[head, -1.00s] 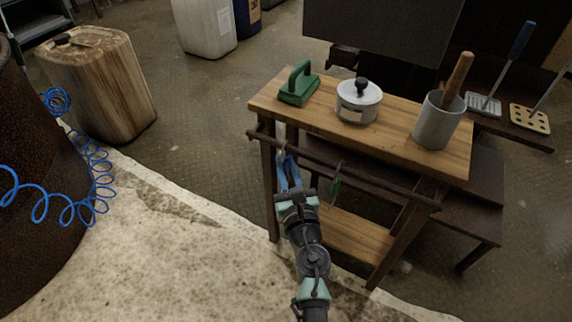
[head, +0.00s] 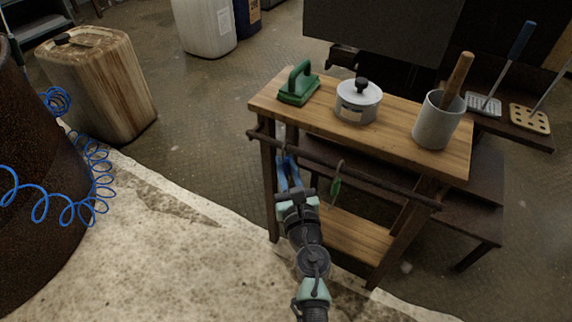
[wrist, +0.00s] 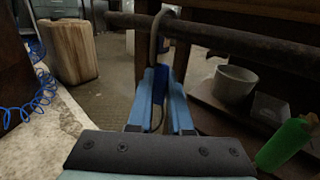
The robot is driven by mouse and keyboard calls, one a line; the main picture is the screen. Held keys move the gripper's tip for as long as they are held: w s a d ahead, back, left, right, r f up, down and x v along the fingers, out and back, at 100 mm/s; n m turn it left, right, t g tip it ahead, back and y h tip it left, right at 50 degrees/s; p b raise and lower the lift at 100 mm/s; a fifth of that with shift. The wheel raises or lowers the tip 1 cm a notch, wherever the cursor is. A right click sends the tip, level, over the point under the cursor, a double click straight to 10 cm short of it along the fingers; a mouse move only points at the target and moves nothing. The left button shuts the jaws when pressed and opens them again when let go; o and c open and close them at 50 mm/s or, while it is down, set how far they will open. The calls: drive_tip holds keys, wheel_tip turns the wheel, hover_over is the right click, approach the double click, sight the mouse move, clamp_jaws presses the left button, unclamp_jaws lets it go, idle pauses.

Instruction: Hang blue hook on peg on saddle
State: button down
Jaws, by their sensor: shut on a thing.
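My gripper (head: 287,166) is in front of the dark rail (head: 390,186) on the table's near side, by its left end. In the wrist view its light blue fingers (wrist: 163,90) are shut on the dark blue handle of the blue hook (wrist: 160,84). The hook's grey wire rises from the handle and curves over at the top, at the rail (wrist: 240,43). I cannot tell whether the wire rests on the rail. A green-handled hook (head: 336,186) hangs from the rail to the right; its handle also shows in the wrist view (wrist: 285,143). I cannot make out a separate peg or saddle.
The wooden table (head: 400,130) carries a green-handled block (head: 298,88), a lidded pot (head: 358,103) and a grey cup (head: 437,122) with a wooden handle in it. A lower shelf (head: 350,236) lies below the rail. A blue coiled hose (head: 95,185) is at the left.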

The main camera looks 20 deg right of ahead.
sight(283, 160)
drive_tip(key=shift+r, duration=0.15)
idle(0.5)
drive_tip(key=shift+s+a+r+p, duration=0.1)
drive_tip(key=shift+a+r+p, duration=0.05)
drive_tip(key=shift+r+p, duration=0.55)
drive_tip(key=shift+f, duration=0.1)
drive_tip(key=shift+s+a+r+p, duration=0.25)
drive_tip(key=shift+a+r+p, duration=0.15)
drive_tip(key=shift+r+p, duration=0.35)
drive_tip(key=shift+f, duration=0.1)
drive_tip(key=s+a, duration=0.4)
drive_tip(key=a, duration=0.1)
drive_tip(key=shift+s+a+p, duration=0.2)
drive_tip(key=shift+a+p, duration=0.05)
drive_tip(key=shift+p, duration=0.15)
